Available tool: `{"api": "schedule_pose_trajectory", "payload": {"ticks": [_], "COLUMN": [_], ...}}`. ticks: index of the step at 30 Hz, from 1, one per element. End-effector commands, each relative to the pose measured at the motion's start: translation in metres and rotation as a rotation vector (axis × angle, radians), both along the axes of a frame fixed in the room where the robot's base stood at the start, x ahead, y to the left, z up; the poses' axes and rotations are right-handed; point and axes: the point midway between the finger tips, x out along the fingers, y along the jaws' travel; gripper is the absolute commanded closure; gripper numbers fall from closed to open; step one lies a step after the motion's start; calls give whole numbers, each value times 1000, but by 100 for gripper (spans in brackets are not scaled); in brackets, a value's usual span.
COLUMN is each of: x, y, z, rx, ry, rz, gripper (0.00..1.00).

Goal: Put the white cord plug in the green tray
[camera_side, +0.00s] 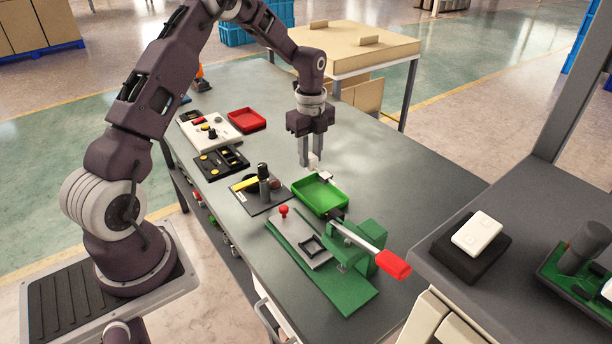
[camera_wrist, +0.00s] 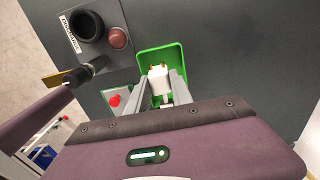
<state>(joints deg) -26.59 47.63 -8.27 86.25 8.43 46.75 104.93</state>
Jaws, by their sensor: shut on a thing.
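My gripper (camera_side: 311,163) points down over the far side of the green tray (camera_side: 312,204). Its fingers are shut on the white cord plug (camera_side: 314,160), which hangs between the fingertips, above the tray. In the wrist view the plug (camera_wrist: 158,83) sits between the two fingers (camera_wrist: 162,88), its brassy prongs facing away from my gripper. The tray (camera_wrist: 181,53) shows behind and around the plug there. Part of the tray is hidden by the plug and fingers. A small pale patch shows at the tray's far edge in the side view, too small to tell.
A green press with a red-tipped lever (camera_side: 393,264) stands close in front of the tray. A black tool stand (camera_side: 264,185) is to its left. A red tray (camera_side: 247,119) and boards with parts lie farther back. The table right of the tray is clear.

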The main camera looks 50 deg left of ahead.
Motion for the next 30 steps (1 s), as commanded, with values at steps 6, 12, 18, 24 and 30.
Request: {"api": "schedule_pose_trajectory", "payload": {"ticks": [6, 12, 18, 24, 30], "x": [3, 2, 3, 3, 3], "y": [4, 4, 4, 4, 4], "z": [-15, -39, -52, -55, -55], "rx": [-1, -1, -1, 0, 0], "ry": [3, 2, 1, -1, -1], "rz": [0, 1, 1, 1, 1], "gripper": [100, 100, 100, 100, 100]}}
